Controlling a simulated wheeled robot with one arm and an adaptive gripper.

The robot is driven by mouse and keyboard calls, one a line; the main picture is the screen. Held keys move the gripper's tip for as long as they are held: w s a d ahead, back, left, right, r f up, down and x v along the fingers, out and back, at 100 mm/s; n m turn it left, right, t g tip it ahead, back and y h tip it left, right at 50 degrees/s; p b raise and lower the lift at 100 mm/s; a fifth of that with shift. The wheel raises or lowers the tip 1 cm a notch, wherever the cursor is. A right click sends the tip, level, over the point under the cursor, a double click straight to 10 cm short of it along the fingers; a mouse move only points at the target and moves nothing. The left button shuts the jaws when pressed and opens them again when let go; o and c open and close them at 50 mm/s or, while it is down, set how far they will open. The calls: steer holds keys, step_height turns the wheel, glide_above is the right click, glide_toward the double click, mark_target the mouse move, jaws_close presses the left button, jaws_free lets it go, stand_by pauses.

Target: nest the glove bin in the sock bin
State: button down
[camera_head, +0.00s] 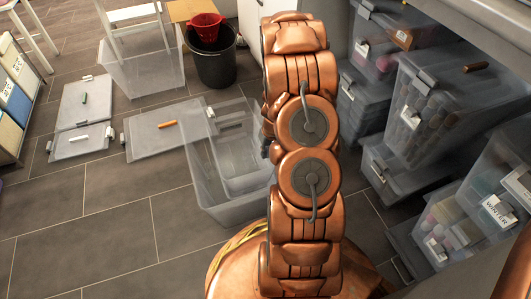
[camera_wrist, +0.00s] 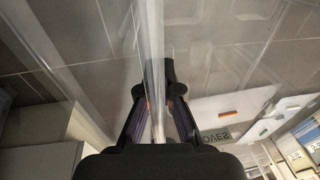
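A clear open bin (camera_head: 205,182) stands on the floor just left of my arm in the head view. Inner edges show in it, but I cannot tell whether they are its own floor or a second bin. In the wrist view my gripper (camera_wrist: 155,92) has its dark fingers closed on either side of a thin clear wall, the glove bin's (camera_wrist: 157,35). My arm hides most of the gripper in the head view. Another clear open bin (camera_head: 145,72) stands at the upper left; no label on it is readable.
A dark bucket (camera_head: 215,68) holds a red basket (camera_head: 206,27). Stacked clear bins (camera_head: 425,105) crowd the right. Floor at lower left (camera_head: 100,230) is free.

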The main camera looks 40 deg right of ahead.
steer(key=shift+r+p, duration=0.5)
steer(key=shift+r, duration=0.45)
steer(key=shift+p, duration=0.3)
stand_by(1.2)
steer(key=shift+f+b, duration=0.5)
steer(key=shift+f, duration=0.9)
stand_by(0.3)
steer(key=c, duration=1.9)
jaws_free()
steer(key=o, duration=0.7)
steer(key=shift+c, duration=0.2)
steer(key=shift+d, duration=0.1)
step_height(320, 180, up, 12)
steer(key=s+d, duration=0.1)
steer(key=shift+s+f, duration=0.15)
steer(key=shift+s, duration=0.2)
